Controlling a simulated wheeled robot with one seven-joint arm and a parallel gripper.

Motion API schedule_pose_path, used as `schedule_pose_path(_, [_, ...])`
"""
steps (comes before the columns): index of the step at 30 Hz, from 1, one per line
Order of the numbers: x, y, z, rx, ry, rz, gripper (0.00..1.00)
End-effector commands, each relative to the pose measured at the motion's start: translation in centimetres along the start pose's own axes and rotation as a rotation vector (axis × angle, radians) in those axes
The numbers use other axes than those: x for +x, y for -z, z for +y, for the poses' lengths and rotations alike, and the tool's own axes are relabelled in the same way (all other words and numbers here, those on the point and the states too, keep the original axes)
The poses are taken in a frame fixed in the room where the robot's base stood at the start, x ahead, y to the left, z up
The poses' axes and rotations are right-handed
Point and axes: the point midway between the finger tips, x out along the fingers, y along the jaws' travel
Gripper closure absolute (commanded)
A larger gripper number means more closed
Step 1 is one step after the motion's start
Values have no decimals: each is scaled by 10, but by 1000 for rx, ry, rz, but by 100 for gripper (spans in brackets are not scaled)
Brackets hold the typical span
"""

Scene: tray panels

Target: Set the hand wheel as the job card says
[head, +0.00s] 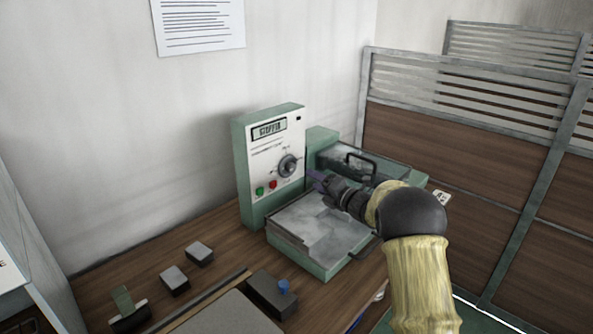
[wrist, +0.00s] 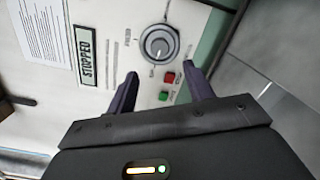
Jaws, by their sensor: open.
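A round grey dial (head: 288,165), the only wheel-like part I can make out, sits on the white face of a green upright panel (head: 240,160). In the wrist view the dial (wrist: 159,44) shows a pointer mark and small labels too small to read. My gripper (head: 316,181) is open and empty, to the right of the panel face in the head view. In the wrist view its fingers (wrist: 161,82) are apart, with the dial beyond and above the gap. A printed sheet (head: 199,24) hangs on the wall; its text is unreadable, and I cannot tell whether it is the job card.
The display (wrist: 86,55) reads STOPPED. Red (wrist: 169,78) and green (wrist: 164,96) buttons lie below the dial. A green-edged tray (head: 325,270) stands before the panel. Small grey blocks (head: 174,280) and a blue knob (head: 283,286) are on the wooden desk. Partitions (head: 460,150) stand at right.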

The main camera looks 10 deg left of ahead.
Motion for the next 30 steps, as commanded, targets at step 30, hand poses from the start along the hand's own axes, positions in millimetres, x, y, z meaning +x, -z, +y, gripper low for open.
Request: schedule_pose_path(30, [92,0,0,1,1,-1,48])
